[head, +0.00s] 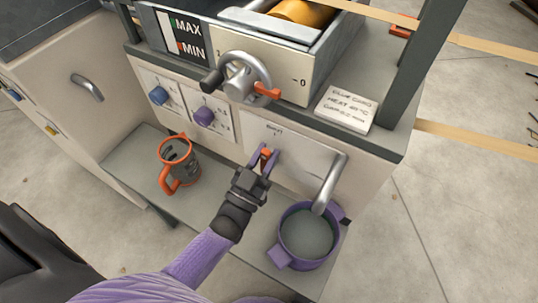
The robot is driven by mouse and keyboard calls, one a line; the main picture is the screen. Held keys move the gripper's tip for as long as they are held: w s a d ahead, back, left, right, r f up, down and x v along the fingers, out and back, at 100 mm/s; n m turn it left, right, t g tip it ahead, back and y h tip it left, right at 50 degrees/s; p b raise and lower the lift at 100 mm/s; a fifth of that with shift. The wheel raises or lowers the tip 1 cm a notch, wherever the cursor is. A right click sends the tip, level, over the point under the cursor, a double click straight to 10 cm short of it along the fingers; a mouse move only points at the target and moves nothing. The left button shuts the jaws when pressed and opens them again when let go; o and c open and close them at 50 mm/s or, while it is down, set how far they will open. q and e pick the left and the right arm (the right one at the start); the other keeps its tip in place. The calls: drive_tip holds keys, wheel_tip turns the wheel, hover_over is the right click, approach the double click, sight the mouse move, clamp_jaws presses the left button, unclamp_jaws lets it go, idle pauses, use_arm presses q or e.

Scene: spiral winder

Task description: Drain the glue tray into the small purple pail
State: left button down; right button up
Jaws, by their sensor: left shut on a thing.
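The glue tray (285,67) is the pale box at the top, with a MAX/MIN gauge (187,37) on its left. Below it, a grey drain spout (330,183) bends down from the front panel. The small purple pail (282,255) stands upright on the lower shelf, its mouth under the spout end. Its inside looks grey; I cannot tell whether that is glue or the bottom. No stream shows clearly. My left gripper (263,162) is shut on a small orange drain handle (265,153) on the panel, left of the spout. My right gripper is out of view.
An orange and grey mug-like pot (179,166) stands on the shelf (130,155) to the left. A printed card (345,108) lies on the ledge at right.

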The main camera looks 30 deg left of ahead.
use_arm(q)
drive_tip(key=shift+a+n, duration=0.15)
drive_tip(key=shift+n, duration=0.35)
drive_tip(key=shift+c, duration=2.4)
unclamp_jaws()
drive_tip(key=v, duration=1)
